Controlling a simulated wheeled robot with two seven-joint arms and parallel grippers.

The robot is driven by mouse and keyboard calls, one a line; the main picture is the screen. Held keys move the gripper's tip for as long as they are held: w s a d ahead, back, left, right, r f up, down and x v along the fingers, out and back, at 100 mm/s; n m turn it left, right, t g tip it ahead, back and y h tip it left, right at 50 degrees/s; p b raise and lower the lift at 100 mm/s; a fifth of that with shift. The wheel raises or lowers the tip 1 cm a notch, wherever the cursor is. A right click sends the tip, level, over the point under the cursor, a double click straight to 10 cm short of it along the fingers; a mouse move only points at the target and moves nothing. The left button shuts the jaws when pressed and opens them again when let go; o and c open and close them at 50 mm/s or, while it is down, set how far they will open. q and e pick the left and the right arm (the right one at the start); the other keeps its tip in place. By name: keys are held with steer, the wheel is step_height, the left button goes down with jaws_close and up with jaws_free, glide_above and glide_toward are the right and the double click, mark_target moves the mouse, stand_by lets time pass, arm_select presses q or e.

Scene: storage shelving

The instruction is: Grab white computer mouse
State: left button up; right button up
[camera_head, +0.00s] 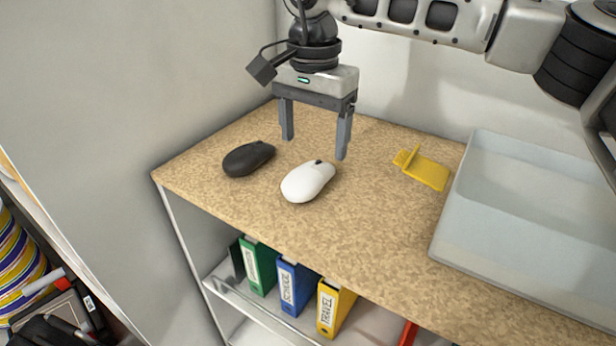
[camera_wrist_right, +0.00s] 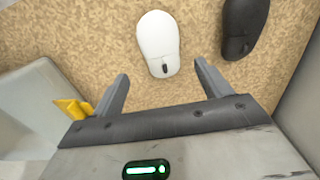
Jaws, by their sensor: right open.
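A white computer mouse (camera_head: 308,182) lies on the speckled tan shelf top (camera_head: 370,228). A black computer mouse (camera_head: 249,158) lies to its left, apart from it. My right gripper (camera_head: 314,146) is open and empty, pointing down above the shelf just behind the two mice. In the right wrist view the white mouse (camera_wrist_right: 158,42) sits beyond the gap between the open fingers (camera_wrist_right: 162,88), not between them. The black mouse (camera_wrist_right: 243,28) is beyond the finger at right in that view. My left gripper is not in view.
A yellow phone-stand-like object (camera_head: 424,170) lies right of the white mouse. A pale translucent bin (camera_head: 510,190) fills the right side of the shelf top. Green, blue and yellow binders (camera_head: 334,306) stand on the shelf below. Walls rise at left and behind.

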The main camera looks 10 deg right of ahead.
mark_target(314, 165)
steer(key=shift+w+d+f+p, duration=0.1)
steer(key=shift+w+f+p, duration=0.1)
steer(key=shift+f, duration=1.55)
steer(key=shift+w+d+f+p, duration=0.1)
steer(key=shift+w+f+p, duration=0.1)
steer(key=shift+f, duration=1.5)
steer(key=c, duration=1.1)
